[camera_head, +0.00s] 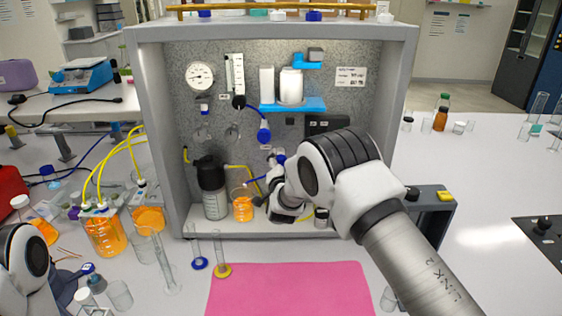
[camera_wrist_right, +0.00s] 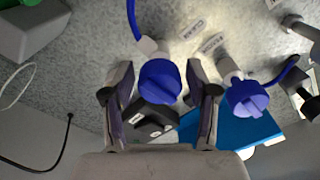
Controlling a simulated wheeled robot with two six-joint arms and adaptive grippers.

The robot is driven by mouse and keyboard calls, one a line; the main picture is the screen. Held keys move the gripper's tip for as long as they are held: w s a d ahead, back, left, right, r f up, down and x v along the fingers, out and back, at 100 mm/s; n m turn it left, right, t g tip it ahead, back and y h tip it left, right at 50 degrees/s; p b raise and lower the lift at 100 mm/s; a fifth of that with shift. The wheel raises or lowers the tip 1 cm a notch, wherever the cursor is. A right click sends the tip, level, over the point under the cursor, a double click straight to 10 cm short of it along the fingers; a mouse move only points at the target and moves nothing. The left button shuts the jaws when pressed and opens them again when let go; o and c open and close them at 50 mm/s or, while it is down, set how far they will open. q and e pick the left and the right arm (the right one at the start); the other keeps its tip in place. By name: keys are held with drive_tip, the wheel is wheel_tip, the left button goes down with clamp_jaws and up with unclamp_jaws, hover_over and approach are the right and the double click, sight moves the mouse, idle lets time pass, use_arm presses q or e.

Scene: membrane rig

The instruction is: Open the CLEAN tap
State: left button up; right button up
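A blue tap knob (camera_wrist_right: 160,82) sits between the two spread fingers of my right gripper (camera_wrist_right: 160,90) in the right wrist view. Gaps show on both sides of the knob, so the gripper is open around it. A second blue tap knob (camera_wrist_right: 246,97) is to the right, outside the fingers. In the head view my right arm reaches into the rig and hides most of the taps. My left gripper is not in view.
The grey rig cabinet (camera_head: 158,130) holds a gauge (camera_head: 199,76), a blue shelf (camera_head: 293,106), a dark-capped bottle (camera_head: 213,188) and an orange beaker (camera_head: 242,207). Two slim cylinders stand in front, by a pink mat (camera_head: 290,290). Orange bottles with yellow tubes (camera_head: 105,232) stand left.

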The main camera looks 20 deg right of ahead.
drive_tip(key=c, duration=0.7)
drive_tip(key=n+b, duration=0.3)
drive_tip(key=shift+f+b, duration=0.15)
drive_tip(key=shift+b, duration=0.15)
drive_tip(key=n+b, duration=0.2)
drive_tip(key=n, duration=0.1)
drive_tip(key=shift+n, duration=0.4)
drive_tip(key=n+b, duration=0.1)
drive_tip(key=n, duration=0.1)
drive_tip(key=shift+n+b, duration=0.3)
drive_tip(key=shift+n, duration=0.1)
drive_tip(key=n, duration=0.2)
drive_tip(key=shift+r+n+b, duration=0.2)
drive_tip(key=shift+n+b, duration=0.15)
drive_tip(key=shift+n, duration=0.05)
drive_tip(key=n, duration=0.5)
drive_tip(key=shift+r+n, duration=0.1)
drive_tip(key=shift+n, duration=0.2)
